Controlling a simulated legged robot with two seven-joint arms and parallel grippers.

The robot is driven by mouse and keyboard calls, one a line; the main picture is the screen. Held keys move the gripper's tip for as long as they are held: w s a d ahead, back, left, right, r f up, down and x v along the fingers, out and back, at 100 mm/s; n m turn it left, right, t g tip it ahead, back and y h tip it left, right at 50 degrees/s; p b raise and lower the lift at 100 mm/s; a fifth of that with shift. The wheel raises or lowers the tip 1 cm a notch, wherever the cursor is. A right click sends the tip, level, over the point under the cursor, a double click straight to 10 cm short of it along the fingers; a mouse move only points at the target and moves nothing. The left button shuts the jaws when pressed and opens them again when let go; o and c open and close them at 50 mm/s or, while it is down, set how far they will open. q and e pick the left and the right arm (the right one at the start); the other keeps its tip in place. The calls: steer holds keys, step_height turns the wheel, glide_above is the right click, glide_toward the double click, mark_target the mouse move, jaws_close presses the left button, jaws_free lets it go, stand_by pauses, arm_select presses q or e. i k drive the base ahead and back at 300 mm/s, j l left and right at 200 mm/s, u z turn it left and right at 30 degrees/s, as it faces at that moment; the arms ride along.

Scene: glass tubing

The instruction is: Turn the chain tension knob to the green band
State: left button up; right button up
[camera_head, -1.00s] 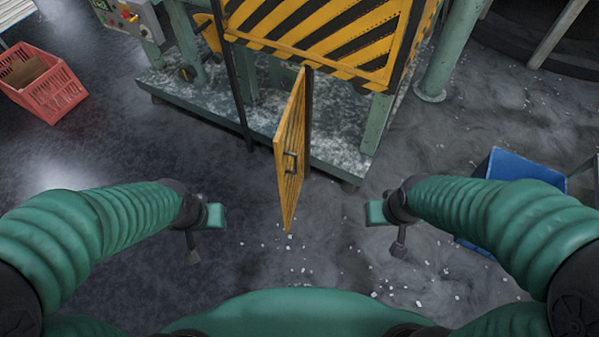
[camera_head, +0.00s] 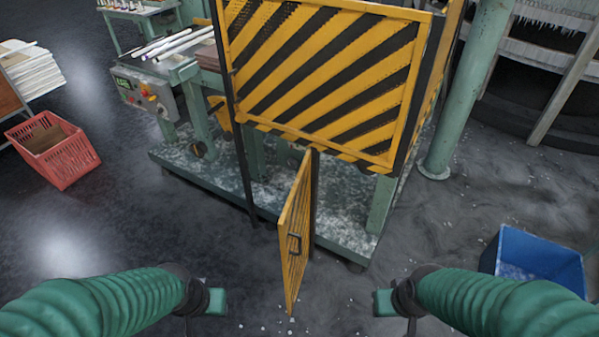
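The green-framed machine stands ahead with a yellow-and-black striped guard (camera_head: 325,75). A narrow yellow mesh door (camera_head: 296,235) with a dark handle hangs open below the guard, edge towards me. A small dark round part (camera_head: 199,150) sits low on the machine's left side; I cannot tell whether it is the tension knob. No green band can be made out. My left gripper (camera_head: 215,301) is at the bottom, left of the door. My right gripper (camera_head: 386,302) is at the bottom, right of the door. Both are away from the machine, and their finger opening cannot be made out.
A control box (camera_head: 145,94) with buttons is at the machine's left. A red crate (camera_head: 65,168) stands at left, a blue bin (camera_head: 535,250) at right. A green post (camera_head: 465,100) rises right of the guard. Floor on both sides of the door is mostly clear, with scattered white bits.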

mark_target(291, 163)
steer(key=i+j+z, duration=0.45)
steer(key=i+j, duration=0.15)
steer(key=i+j+z, duration=0.25)
steer(key=j, duration=0.2)
steer(key=i+j+z, duration=0.25)
steer(key=j, duration=0.2)
steer(key=k, duration=0.05)
